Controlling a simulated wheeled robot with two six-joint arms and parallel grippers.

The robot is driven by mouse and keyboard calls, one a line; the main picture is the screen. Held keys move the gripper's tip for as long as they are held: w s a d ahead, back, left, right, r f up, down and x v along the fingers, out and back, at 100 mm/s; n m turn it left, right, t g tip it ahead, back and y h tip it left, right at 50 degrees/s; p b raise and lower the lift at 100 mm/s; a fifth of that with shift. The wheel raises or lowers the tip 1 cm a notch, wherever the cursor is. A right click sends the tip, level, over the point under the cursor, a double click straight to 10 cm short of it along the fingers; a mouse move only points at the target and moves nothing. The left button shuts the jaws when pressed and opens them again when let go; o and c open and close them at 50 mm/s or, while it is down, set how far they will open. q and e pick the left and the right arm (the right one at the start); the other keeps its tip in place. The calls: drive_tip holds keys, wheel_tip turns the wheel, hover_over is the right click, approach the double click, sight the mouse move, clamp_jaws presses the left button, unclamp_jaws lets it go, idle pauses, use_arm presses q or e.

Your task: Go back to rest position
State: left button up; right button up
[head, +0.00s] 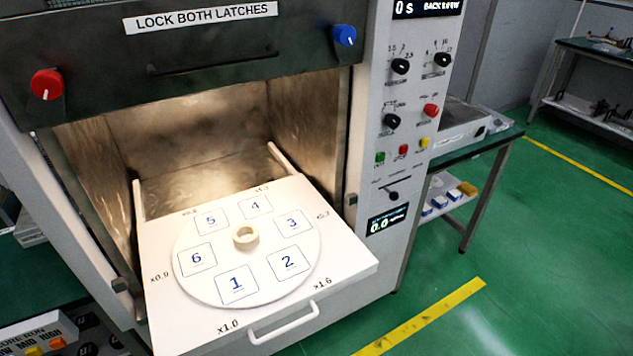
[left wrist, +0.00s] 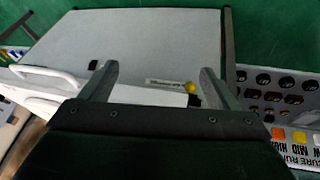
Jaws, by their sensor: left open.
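My left gripper (left wrist: 159,74) shows in the left wrist view, its two fingers wide apart with nothing held between them. Beyond the fingers is a pale grey panel (left wrist: 140,38) with a white handle (left wrist: 45,74) at left. Neither gripper shows in the head view, and my right gripper is in no view. In the head view the microwave generator stands with its dark door (head: 200,50) raised and its chamber (head: 205,135) open.
A red latch knob (head: 46,84) and a blue one (head: 344,35) sit on the door. The control panel (head: 410,125) is at right. A labelled rack (head: 45,338) is at lower left. Green floor (head: 540,260) is clear at right, with benches behind.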

use_arm(q)
drive_tip(key=s+a+m+g+y, duration=0.1)
drive_tip(key=s+a+m+y, duration=0.15)
drive_tip(key=s+m, duration=0.25)
wheel_tip(320, 180, down, 27)
drive_tip(key=s+a+g, duration=0.1)
drive_tip(key=a+g, duration=0.1)
drive_tip(key=s+d+f+g+h, duration=0.1)
drive_tip(key=s+f, duration=1.2)
drive_tip(key=s, duration=0.1)
drive_tip(key=shift+d+n, duration=0.3)
